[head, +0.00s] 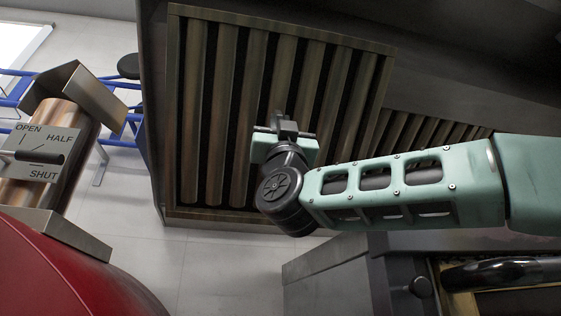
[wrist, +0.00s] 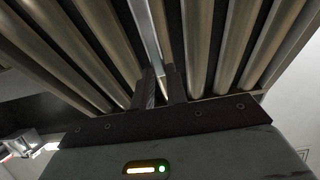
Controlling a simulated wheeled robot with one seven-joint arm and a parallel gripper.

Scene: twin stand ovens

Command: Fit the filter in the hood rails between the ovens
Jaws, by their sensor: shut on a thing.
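The filter (head: 246,75) is a framed metal panel with brownish baffle slats and dark gaps. It fills the middle of the head view, beside the hood's dark left side wall (head: 154,110). My gripper (head: 284,128) is at the filter's face, shut on it. In the wrist view my gripper (wrist: 160,85) has its fingers around a narrow metal piece of the filter (wrist: 146,30), with slats on both sides. The rails cannot be made out, and I cannot tell whether the filter's edges touch them. My arm hides the filter's lower right part.
A second slatted panel (head: 425,128) lies to the right in the hood. A red oven (head: 70,275) at lower left carries a copper flue (head: 70,112) with an OPEN/HALF/SHUT plate. A dark oven (head: 400,275) stands at lower right. Blue-framed furniture (head: 110,82) stands behind.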

